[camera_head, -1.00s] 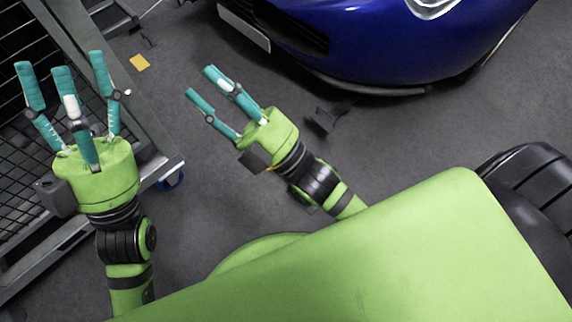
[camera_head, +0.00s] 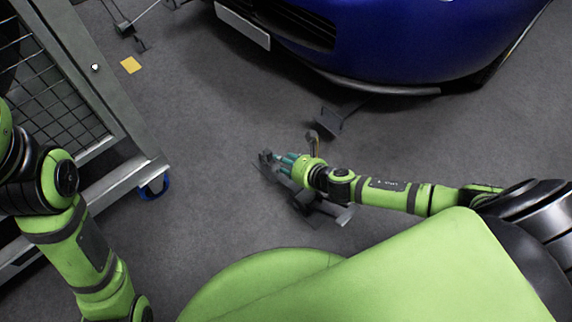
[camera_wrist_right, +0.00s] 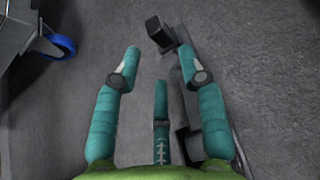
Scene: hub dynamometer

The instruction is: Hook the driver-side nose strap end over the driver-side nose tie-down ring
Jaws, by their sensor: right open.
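My right gripper (camera_head: 276,160) is low over the floor, beside a dark metal fixture (camera_head: 325,212) that partly lies beneath my arm. In the right wrist view its teal fingers (camera_wrist_right: 158,75) are spread apart and hold nothing. A black block on a dark bar (camera_wrist_right: 160,31) shows close to the right finger's tip; I cannot tell whether they touch. Neither the driver-side nose strap end nor the tie-down ring can be made out for certain. My left arm is at the left edge, with its gripper outside the view.
A blue car (camera_head: 400,40) stands at the top, with a dark angled piece (camera_head: 330,120) on the floor before its nose. A wire-mesh cart (camera_head: 85,80) with a blue caster fills the left. A yellow square (camera_head: 131,65) marks the floor.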

